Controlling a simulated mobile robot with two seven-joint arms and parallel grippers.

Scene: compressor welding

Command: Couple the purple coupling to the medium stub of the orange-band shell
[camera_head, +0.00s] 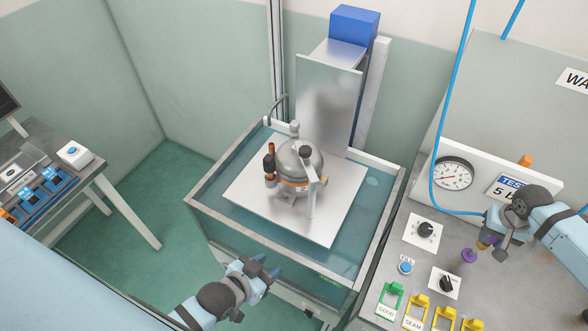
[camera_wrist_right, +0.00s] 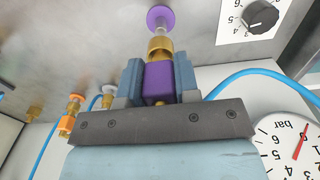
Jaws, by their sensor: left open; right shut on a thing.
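The orange-band shell (camera_head: 300,158) is a grey dome with an orange band on a bare metal plate (camera_head: 255,205) over the water tank. Copper-coloured stubs (camera_head: 269,165) stand at its left side; I cannot tell which stub is the medium one. My right gripper (camera_head: 487,238) is shut on the purple coupling (camera_wrist_right: 158,82), at the bench right of the tank. Its brass end points toward a purple disc (camera_wrist_right: 160,18) on the panel, which also shows in the head view (camera_head: 468,255); whether they touch is unclear. My left gripper (camera_head: 264,270) is open and empty, in front of the tank.
A pressure gauge (camera_head: 453,174) and a blue hose (camera_head: 434,150) are near my right arm. Orange (camera_wrist_right: 70,118) and white (camera_wrist_right: 108,95) couplings show in the wrist view. Knobs and coloured switches line the bench. The tank rim (camera_head: 275,262) and an upright metal plate (camera_head: 328,108) bound the shell.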

